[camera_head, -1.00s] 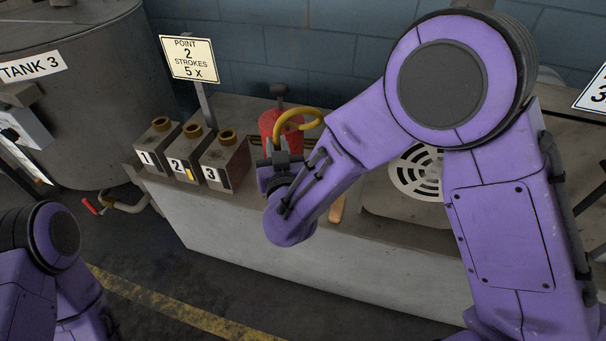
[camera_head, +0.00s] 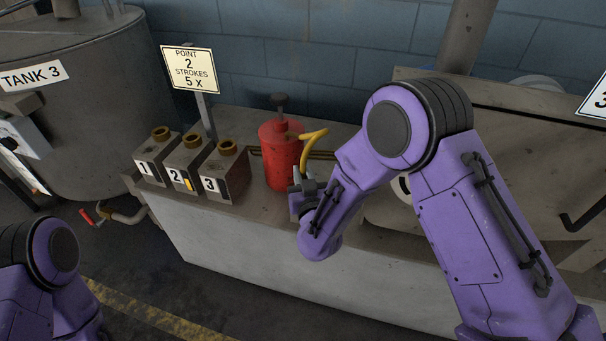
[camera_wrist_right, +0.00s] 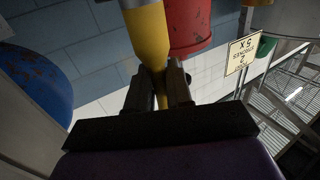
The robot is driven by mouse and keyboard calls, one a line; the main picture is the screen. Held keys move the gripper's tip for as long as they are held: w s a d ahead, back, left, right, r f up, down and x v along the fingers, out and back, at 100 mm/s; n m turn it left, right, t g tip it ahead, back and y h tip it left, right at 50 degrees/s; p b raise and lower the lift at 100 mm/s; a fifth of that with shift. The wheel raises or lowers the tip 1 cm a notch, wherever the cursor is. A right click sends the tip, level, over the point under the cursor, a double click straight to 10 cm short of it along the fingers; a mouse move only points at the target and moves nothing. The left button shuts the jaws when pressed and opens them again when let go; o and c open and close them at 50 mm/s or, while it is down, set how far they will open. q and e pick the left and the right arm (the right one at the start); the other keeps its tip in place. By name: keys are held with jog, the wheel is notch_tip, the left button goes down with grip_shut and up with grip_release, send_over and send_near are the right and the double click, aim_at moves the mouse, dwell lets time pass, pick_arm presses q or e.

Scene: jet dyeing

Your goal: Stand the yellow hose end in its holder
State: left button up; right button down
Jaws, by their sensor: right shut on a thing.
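The yellow hose (camera_head: 310,150) arches from the top of the red pump can (camera_head: 280,158) down to my right gripper (camera_head: 303,181). In the right wrist view the yellow hose end (camera_wrist_right: 148,38) runs down between the dark fingers of my right gripper (camera_wrist_right: 160,92), which is shut on it. The gripper is just right of the can, near the bench's front edge. I cannot make out the hose holder; my right arm covers part of the bench. My left gripper is out of view; only part of my left arm shows at lower left.
Three numbered blocks with brass collars, block 2 (camera_head: 188,161) in the middle, stand left of the can on the grey bench (camera_head: 235,222). A sign (camera_head: 190,68) rises behind them. Tank 3 (camera_head: 95,110) is at far left. Bare wall is behind the can.

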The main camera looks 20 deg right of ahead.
jog(key=c, duration=1)
grip_release()
jog(key=shift+f, duration=0.1)
jog(key=shift+r, duration=0.25)
jog(key=s+a, duration=0.2)
jog(key=s, duration=1)
jog(key=s+d+f+m+g, duration=0.1)
jog(key=s+d+f+g, duration=0.15)
jog(key=f, duration=0.35)
jog(key=s+d+f+m+g, duration=0.1)
jog(key=s+d+f+g, duration=0.1)
jog(key=d+f+g, duration=0.3)
jog(key=s+d+f+m+g, duration=0.1)
jog(key=s+d+f+g, duration=0.1)
jog(key=s+f, duration=0.3)
jog(key=s+d+f+m+g, duration=0.1)
jog(key=s+d+f+g, duration=0.1)
jog(key=s+f, duration=0.3)
jog(key=s+d+f+m+g+h, duration=0.1)
jog(key=s+d+f+g, duration=0.2)
jog(key=s, duration=0.7)
jog(key=shift+s+d+f, duration=0.15)
jog(key=shift+d+f, duration=0.05)
jog(key=shift+f, duration=0.3)
jog(key=shift+s+d+f, duration=0.1)
jog(key=shift+d+f, duration=0.1)
jog(key=shift+f, duration=0.25)
notch_tip(320, 180, up, 9)
jog(key=p, duration=0.9)
jog(key=shift+r, duration=0.15)
